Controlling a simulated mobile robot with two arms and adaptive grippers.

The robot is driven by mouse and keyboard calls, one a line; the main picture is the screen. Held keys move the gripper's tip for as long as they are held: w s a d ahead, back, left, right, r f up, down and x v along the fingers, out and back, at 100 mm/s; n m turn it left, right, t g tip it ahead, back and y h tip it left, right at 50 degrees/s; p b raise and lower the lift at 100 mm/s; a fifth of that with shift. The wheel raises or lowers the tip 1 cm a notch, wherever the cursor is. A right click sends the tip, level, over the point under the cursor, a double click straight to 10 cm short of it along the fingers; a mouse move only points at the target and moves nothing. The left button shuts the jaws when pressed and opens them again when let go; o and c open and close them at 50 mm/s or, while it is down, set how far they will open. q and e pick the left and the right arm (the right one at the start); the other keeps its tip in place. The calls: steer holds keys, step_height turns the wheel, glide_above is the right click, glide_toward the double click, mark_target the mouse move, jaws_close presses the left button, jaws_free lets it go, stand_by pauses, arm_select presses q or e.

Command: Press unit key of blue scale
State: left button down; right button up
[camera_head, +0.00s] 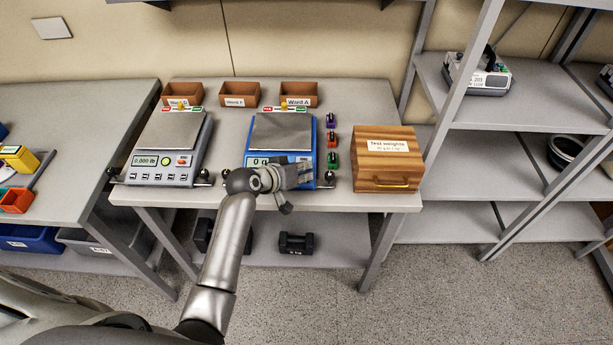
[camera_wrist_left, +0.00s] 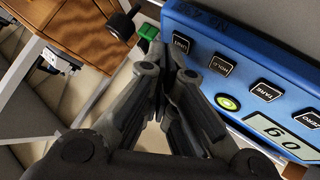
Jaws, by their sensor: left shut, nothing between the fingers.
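The blue scale (camera_head: 258,127) stands on the table in the head view, with my left gripper (camera_head: 292,177) over its front panel, hiding its keys and part of the display. In the left wrist view the blue scale (camera_wrist_left: 212,40) shows a row of dark keys, a lit green round button (camera_wrist_left: 228,102) and a display (camera_wrist_left: 282,138). The unit key (camera_wrist_left: 181,43) is the one at the row's left end. My left gripper (camera_wrist_left: 168,62) is shut and empty, its fingertips close beside the unit key. I cannot tell whether they touch it. My right gripper is not in view.
A grey scale (camera_head: 165,150) stands to the left on the same table. A wooden test weights box (camera_head: 387,160) stands to the right. Small coloured weights (camera_head: 332,140) line the blue scale's right side. Brown bins (camera_head: 240,95) stand behind. Shelves (camera_head: 500,150) are farther right.

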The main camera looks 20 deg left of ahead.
mark_target(304, 186)
arm_select(q)
steer(key=shift+r, duration=0.1)
steer(key=shift+s+r+p, duration=0.1)
steer(key=shift+r+p, duration=0.6)
steer(key=shift+p, duration=0.05)
steer(key=r+p, duration=0.2)
steer(key=s+r+p, duration=0.1)
steer(key=p, duration=0.1)
steer(key=shift+d+r, duration=0.15)
steer(key=shift+r, duration=0.2)
steer(key=shift+f, duration=0.1)
